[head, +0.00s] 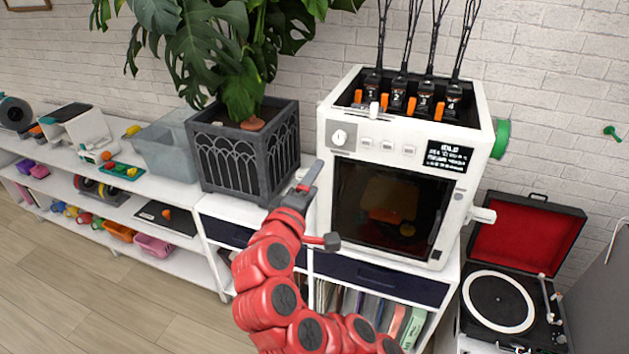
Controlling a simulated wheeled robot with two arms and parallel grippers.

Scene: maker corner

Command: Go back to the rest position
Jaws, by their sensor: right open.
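My right arm is red with dark joint caps and reaches up from the bottom of the head view. Its gripper (309,187) is open, with no object seen between the fingers. It is in front of the gap between the dark planter (232,163) and the white 3D printer (327,185). Whether it touches either one cannot be told. My left gripper is not in view.
A leafy plant (243,60) stands in the planter. White shelves (170,188) with a clear bin (165,148) run to the left. An open record player (497,300) stands at the right. Wooden floor (100,290) is clear at lower left.

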